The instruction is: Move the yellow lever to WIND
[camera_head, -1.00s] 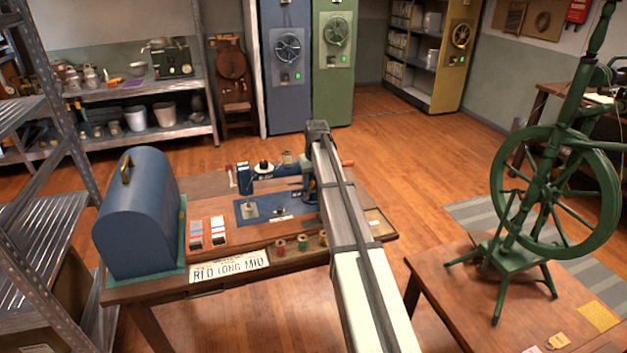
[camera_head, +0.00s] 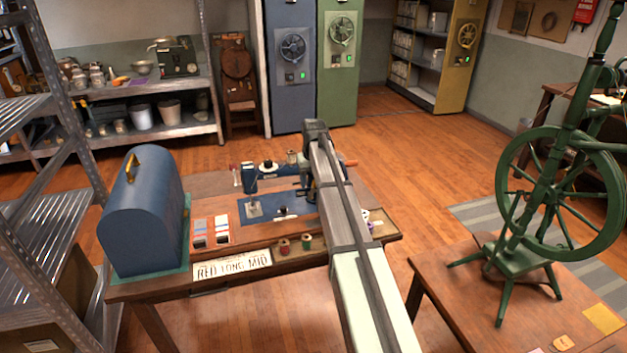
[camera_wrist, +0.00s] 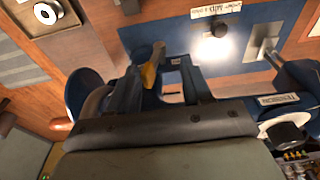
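In the wrist view, the yellow lever (camera_wrist: 151,68) stands up from a blue machine, between my gripper's dark fingers and close to the left one. My gripper (camera_wrist: 158,85) is open, with a visible gap between its fingers. Whether a finger touches the lever I cannot tell. No WIND label is readable. In the head view, the blue machine (camera_head: 249,179) sits on the workbench (camera_head: 150,290). My gripper and the lever are hidden behind my arm there.
In the wrist view, a dark knob (camera_wrist: 219,27) and a metal lever (camera_wrist: 264,55) are on a blue plate to the right. In the head view, a blue domed case (camera_head: 143,215) stands at the bench's left end. A green spinning wheel (camera_head: 560,190) stands on the right table.

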